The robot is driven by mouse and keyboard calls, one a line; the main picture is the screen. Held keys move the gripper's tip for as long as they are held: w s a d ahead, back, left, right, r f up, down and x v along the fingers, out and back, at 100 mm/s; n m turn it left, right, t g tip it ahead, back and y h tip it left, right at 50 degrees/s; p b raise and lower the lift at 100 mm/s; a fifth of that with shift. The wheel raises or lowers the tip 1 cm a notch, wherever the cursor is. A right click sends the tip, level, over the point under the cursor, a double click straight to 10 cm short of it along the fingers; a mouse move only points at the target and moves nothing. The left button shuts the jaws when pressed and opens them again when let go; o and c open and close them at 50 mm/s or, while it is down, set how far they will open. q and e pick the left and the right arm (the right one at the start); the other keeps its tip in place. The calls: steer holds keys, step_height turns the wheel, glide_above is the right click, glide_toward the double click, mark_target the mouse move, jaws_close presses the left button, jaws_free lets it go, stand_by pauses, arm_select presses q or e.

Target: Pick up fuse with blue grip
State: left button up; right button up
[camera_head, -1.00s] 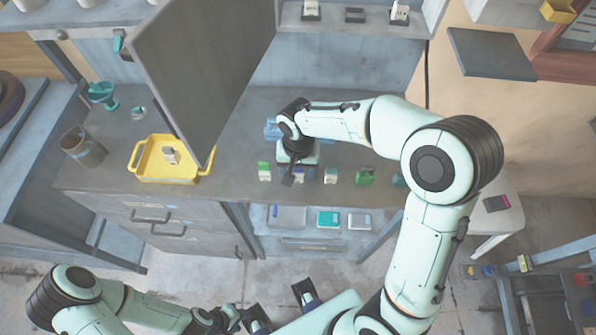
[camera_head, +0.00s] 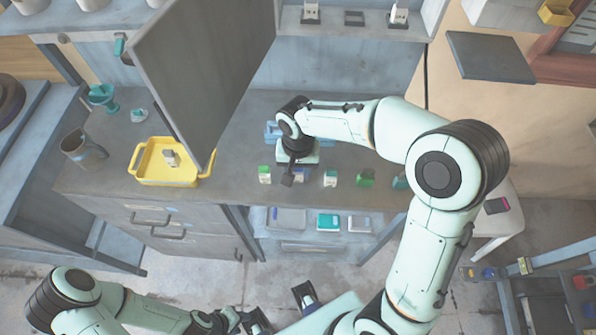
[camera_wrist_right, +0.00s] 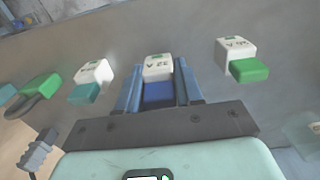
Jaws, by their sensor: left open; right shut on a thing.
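The fuse with the blue grip (camera_wrist_right: 158,92) has a white body marked 32 A. In the right wrist view it sits between the two fingers of my right gripper (camera_wrist_right: 158,88), which is shut on its blue grip. In the head view my right gripper (camera_head: 298,170) is low at the bench top, in the fuse row, and mostly hides this fuse. Whether the fuse touches the bench cannot be told. My left gripper (camera_head: 281,306) is open and empty at the bottom of the head view, away from the bench.
A green-grip fuse (camera_wrist_right: 245,62) and a teal-grip fuse (camera_wrist_right: 90,82) stand close on either side. A green item with a dark loop (camera_wrist_right: 42,88) lies beyond.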

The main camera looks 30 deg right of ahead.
arm_select(q)
steer(key=r+p, duration=0.1)
steer(key=w+r, duration=0.1)
steer(key=r+p, duration=0.1)
steer(key=shift+w+p, duration=0.25)
steer(key=shift+p, duration=0.05)
arm_select(e)
step_height(320, 180, up, 18)
steer(key=shift+r, duration=0.15)
